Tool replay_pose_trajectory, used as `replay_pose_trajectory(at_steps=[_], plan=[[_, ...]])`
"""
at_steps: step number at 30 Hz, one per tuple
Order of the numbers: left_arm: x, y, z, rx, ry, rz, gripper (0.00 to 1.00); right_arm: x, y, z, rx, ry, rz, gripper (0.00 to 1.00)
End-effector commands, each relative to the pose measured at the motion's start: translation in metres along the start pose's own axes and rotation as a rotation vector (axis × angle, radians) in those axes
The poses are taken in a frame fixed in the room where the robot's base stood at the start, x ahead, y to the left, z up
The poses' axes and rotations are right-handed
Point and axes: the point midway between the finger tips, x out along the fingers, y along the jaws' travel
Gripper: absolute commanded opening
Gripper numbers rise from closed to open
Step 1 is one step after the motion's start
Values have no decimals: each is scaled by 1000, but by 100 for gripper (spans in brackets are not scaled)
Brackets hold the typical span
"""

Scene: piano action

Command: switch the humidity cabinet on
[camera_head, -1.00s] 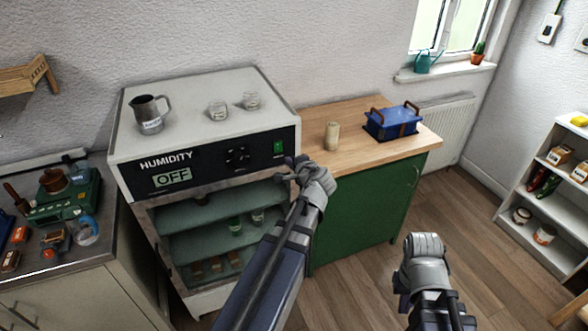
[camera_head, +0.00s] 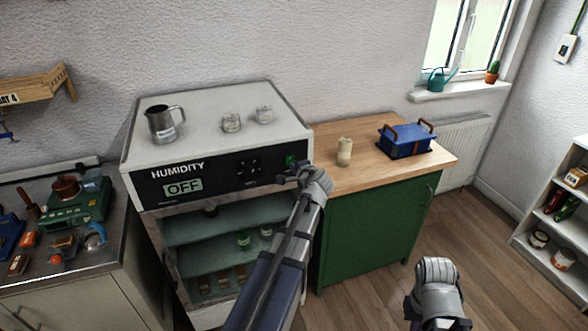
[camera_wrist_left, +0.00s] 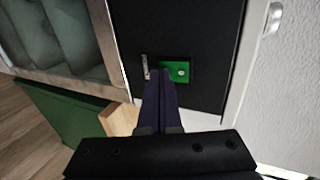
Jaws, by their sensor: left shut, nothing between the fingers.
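The humidity cabinet (camera_head: 215,190) stands against the wall, a white box with a black front panel. Its display (camera_head: 183,187) reads OFF under the word HUMIDITY. The green switch (camera_head: 290,160) is at the right end of the panel and also shows in the left wrist view (camera_wrist_left: 181,72). My left gripper (camera_head: 286,176) is shut and empty, its fingertips at the switch, partly covering it in the wrist view (camera_wrist_left: 160,74). I cannot tell whether they touch it. My right arm's wrist shows at the lower right; its fingers are hidden.
A metal jug (camera_head: 163,124) and two glass jars stand on the cabinet top. A green cupboard (camera_head: 375,225) with a wooden top, holding a beige jar (camera_head: 344,151) and blue box (camera_head: 406,141), adjoins on the right. A cluttered bench (camera_head: 125,240) is on the left.

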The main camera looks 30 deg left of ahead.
Motion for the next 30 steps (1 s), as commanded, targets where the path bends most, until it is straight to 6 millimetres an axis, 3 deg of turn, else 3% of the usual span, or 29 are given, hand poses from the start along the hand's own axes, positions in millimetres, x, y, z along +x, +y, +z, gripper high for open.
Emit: replay_pose_trajectory(at_steps=[2, 21, 30], plan=[[6, 1, 0, 0, -1, 0, 0, 3, 0, 0, 0, 0, 0, 0], [-2, -16, 0, 2, 0, -3, 0, -15, 1, 1, 0, 0, 0, 0], [-2, -15, 0, 1, 0, -2, 0, -14, 1, 1, 0, 0, 0, 0]])
